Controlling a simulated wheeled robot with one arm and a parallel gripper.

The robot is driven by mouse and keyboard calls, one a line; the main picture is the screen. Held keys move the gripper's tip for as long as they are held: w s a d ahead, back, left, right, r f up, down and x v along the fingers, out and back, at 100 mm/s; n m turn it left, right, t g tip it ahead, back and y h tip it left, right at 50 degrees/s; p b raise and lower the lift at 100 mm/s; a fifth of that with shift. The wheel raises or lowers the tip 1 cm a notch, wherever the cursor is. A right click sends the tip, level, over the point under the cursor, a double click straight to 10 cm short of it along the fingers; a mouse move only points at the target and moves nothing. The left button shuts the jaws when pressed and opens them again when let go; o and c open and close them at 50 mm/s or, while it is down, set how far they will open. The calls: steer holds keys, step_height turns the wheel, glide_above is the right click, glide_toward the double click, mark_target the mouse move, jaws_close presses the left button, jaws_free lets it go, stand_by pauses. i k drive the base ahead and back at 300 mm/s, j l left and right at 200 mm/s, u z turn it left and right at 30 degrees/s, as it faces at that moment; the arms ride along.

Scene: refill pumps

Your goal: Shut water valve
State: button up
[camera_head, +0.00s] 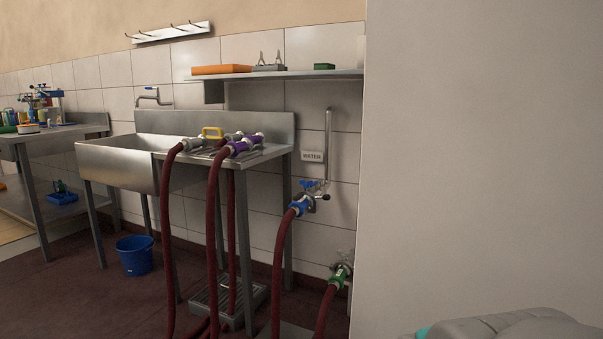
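The water valve (311,191) sits on the tiled wall at the lower end of a vertical metal pipe (328,145). A sign reading WATER (313,156) hangs just above it. A blue coupling (299,206) below the valve joins a dark red hose (281,255). The valve's handle is too small to tell whether it is open or shut. A second valve with a green coupling (340,275) is lower on the wall to the right, partly cut off by the wall edge. My gripper is not in view; only a grey part of my body shows at the bottom right.
A steel sink (125,165) with a drainboard stands left of the valve. Couplings with purple and yellow parts lie on it, and dark red hoses hang to the floor. A blue bucket (134,256) is under the sink. A plain wall (480,150) fills the right side.

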mark_target(320, 180)
steer(key=i+l, duration=0.1)
steer(key=i, duration=0.85)
steer(key=i+j+z, duration=0.25)
steer(key=j, duration=0.15)
steer(key=j+z, duration=0.2)
steer(key=j, duration=0.15)
steer(key=i+j+z, duration=0.25)
steer(key=j, duration=0.2)
steer(key=i+j+z, duration=0.15)
steer(key=j+z, duration=0.15)
